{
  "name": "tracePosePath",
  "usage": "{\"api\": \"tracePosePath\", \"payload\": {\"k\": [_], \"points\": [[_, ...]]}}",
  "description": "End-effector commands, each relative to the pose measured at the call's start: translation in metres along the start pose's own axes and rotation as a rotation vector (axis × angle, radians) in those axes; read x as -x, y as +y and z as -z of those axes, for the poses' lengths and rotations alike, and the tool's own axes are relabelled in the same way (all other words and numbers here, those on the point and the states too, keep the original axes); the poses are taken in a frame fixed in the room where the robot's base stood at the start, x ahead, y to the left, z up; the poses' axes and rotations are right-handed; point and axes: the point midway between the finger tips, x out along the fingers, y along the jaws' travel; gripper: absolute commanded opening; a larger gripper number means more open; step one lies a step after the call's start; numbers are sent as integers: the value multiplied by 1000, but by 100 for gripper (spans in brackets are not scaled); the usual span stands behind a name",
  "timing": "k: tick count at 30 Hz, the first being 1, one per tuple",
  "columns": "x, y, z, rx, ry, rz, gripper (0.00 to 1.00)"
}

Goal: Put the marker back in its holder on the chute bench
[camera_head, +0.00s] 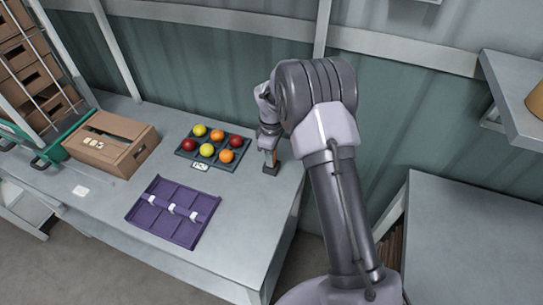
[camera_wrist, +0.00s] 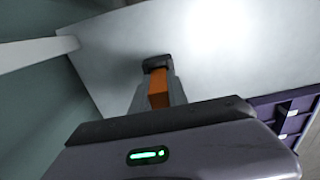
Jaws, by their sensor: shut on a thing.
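My gripper (camera_head: 269,152) reaches down over the right end of the chute bench (camera_head: 262,220). It is shut on the orange marker (camera_wrist: 158,88), which shows between the fingers in the wrist view and as a small orange sliver (camera_head: 270,158) in the head view. A small dark holder (camera_head: 271,170) stands on the bench right below the gripper; it also shows in the wrist view (camera_wrist: 155,62) at the marker's far end. The marker's lower tip is hidden. I cannot tell whether it is inside the holder or just above it.
A dark tray (camera_head: 186,152) with several red, yellow and orange tomatoes lies left of the gripper. A purple divided tray (camera_head: 152,218) lies nearer the front edge. An open cardboard box (camera_head: 118,158) stands further left. The green wall (camera_head: 225,75) is close behind.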

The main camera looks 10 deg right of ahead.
Motion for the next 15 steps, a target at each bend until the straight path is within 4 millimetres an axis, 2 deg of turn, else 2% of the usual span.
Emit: {"api": "tracePosePath", "payload": {"k": [8, 9, 12, 15], "points": [[-5, 0, 0, 0, 0, 0, 0], [-5, 0, 0, 0, 0, 0, 27], [-4, 0, 0, 0, 0, 0, 45], [-4, 0, 0, 0, 0, 0, 45]]}}
